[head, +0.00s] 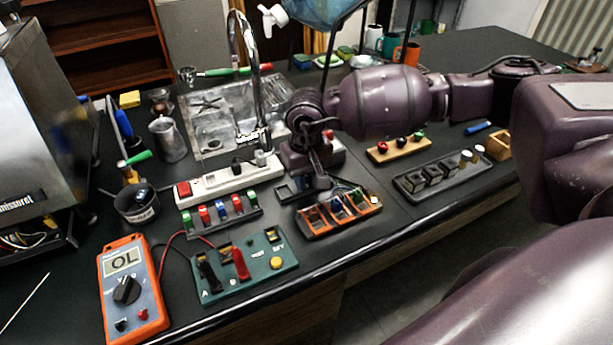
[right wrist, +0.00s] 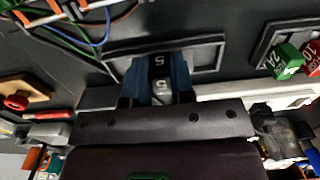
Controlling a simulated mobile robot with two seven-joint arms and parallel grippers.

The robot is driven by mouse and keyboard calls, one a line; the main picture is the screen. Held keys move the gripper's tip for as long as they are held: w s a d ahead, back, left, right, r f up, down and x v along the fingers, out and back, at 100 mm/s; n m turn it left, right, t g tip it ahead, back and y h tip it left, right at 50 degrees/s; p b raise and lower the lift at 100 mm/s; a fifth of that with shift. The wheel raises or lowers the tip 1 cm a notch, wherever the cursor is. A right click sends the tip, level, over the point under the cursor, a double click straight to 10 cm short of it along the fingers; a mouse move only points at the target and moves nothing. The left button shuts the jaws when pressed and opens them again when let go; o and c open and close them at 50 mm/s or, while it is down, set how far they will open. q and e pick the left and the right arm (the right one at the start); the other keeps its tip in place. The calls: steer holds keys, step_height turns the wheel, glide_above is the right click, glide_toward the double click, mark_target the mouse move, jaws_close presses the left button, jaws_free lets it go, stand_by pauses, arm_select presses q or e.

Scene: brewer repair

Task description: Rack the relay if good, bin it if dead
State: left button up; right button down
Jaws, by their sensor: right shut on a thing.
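My right gripper (head: 319,182) points down over a small black open-topped tray (head: 286,193), beside the orange socket block. In the right wrist view its blue fingers (right wrist: 157,84) are shut on a dark block marked "5" (right wrist: 158,62), likely the relay. The black tray (right wrist: 208,54) lies just behind it there; I cannot tell whether the block touches it. The orange multimeter (head: 131,291) reads "OL". The green test board (head: 243,268) carries a black and a red clip. A round dark bowl (head: 137,208) holds something dark. My left gripper is not in view.
An orange-edged socket block (head: 340,216) with wires stands right of the tray. A row of coloured fuses (head: 221,215) and a white power strip (head: 227,178) are left. A grey tray (head: 408,193) holds dark blocks. The sink and tap (head: 234,50) stand behind.

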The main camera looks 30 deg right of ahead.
steer(key=c, duration=1)
jaws_free()
steer(key=shift+o, duration=0.5)
steer(key=shift+r, duration=0.1)
step_height(320, 180, up, 11)
steer(key=shift+f, duration=0.2)
